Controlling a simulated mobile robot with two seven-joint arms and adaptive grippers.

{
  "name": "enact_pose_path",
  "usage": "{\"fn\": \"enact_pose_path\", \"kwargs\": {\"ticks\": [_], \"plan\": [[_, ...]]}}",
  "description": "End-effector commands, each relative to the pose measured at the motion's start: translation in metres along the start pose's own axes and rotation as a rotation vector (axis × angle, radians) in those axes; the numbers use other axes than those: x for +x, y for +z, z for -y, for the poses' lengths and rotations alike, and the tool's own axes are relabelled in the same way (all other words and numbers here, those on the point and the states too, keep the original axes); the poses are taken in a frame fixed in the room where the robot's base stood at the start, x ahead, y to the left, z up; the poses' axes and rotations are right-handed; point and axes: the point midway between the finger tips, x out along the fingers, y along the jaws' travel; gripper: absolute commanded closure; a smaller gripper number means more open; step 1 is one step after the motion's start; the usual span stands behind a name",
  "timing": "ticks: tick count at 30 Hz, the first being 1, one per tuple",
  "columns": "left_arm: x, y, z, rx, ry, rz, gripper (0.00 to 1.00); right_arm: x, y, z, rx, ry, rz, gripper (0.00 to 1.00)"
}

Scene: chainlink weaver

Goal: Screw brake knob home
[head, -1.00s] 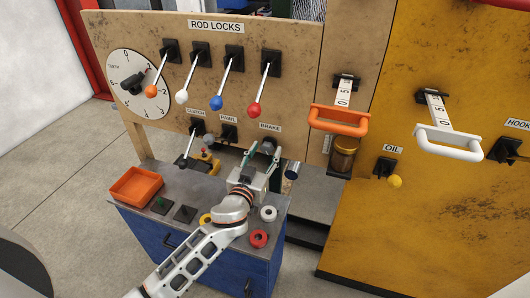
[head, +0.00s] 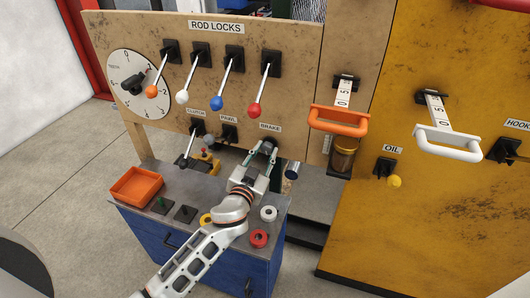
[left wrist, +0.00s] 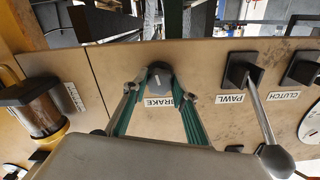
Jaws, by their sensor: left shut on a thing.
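The brake knob (head: 268,146) is a dark grey round knob on the wooden panel at the BRAKE label (head: 270,127). In the left wrist view the knob (left wrist: 160,75) shows between the fingertips, just above the label. My left gripper (head: 263,150) reaches up to the panel and is shut on the knob, one green-padded finger on each side. The knob's far side and its mount on the panel are hidden. My right gripper is not in view.
The PAWL lever (left wrist: 258,105) stands out close beside the gripper in the left wrist view. The orange handle (head: 339,121) and an amber jar (head: 343,155) are to the right.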

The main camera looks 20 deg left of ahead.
Motion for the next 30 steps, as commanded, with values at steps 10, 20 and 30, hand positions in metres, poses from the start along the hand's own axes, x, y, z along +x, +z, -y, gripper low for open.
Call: {"fn": "enact_pose_path", "kwargs": {"ticks": [10,20,30], "plan": [[0.000,-0.002,0.001,0.326,-0.001,-0.001,0.94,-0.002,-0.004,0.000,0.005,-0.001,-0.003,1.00],[0.000,-0.002,0.002,0.641,-0.001,-0.001,0.94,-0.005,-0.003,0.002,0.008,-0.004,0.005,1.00],[0.000,-0.003,0.002,0.966,-0.001,-0.002,0.94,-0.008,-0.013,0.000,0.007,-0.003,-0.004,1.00]]}}
